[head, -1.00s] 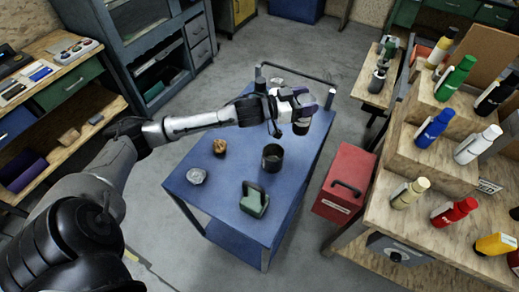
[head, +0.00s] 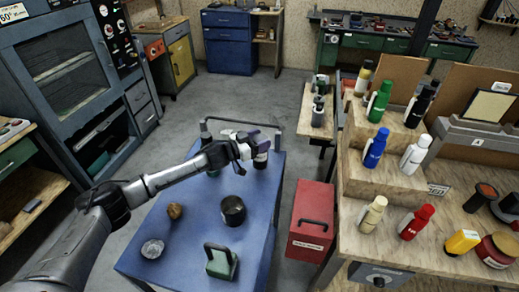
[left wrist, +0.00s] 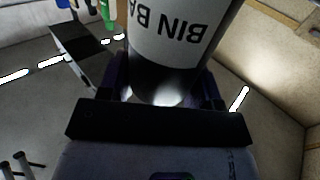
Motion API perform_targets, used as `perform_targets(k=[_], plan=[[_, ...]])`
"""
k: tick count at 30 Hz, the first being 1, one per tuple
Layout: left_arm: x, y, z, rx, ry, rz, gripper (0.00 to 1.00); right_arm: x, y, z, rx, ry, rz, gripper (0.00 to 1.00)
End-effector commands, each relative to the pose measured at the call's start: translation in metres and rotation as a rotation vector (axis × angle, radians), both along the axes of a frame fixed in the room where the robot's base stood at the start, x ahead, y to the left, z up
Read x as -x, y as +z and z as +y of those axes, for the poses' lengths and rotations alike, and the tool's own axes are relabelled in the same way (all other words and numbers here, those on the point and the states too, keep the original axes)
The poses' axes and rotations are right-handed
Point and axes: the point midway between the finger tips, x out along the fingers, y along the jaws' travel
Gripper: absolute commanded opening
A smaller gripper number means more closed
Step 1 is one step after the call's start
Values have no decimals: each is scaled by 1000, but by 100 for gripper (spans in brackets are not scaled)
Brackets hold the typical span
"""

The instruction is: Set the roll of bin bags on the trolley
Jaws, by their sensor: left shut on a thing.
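The roll of bin bags (head: 261,160) is dark with a white label. My left gripper (head: 253,147) is shut on it, over the far right part of the blue trolley (head: 190,230), near its handle. In the left wrist view the roll (left wrist: 180,45) stands between the fingers, its "BIN BA" lettering upside down and its top cut off by the frame. I cannot tell whether its lower end touches the trolley top. My right gripper is not in view.
On the trolley are a black cup (head: 233,212), a brown lump (head: 174,211), a crumpled silver piece (head: 152,248) and a green handled block (head: 219,262). A red toolbox (head: 311,222) and stepped bottle shelf (head: 362,160) stand right.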

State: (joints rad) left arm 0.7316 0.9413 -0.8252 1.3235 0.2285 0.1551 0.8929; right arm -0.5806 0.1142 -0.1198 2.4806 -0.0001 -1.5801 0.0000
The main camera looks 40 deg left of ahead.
Motion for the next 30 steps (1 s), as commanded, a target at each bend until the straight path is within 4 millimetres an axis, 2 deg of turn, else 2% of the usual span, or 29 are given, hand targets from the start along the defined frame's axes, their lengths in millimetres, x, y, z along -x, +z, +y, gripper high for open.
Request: perform_targets(k=[9,21,22,30], plan=[[0,-36,-1,2,0,1,12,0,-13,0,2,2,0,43],[0,-40,-1,1,-1,-1,12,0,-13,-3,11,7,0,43],[0,-42,-1,1,0,0,59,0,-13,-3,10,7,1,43],[0,-41,-1,1,0,0,84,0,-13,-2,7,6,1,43]])
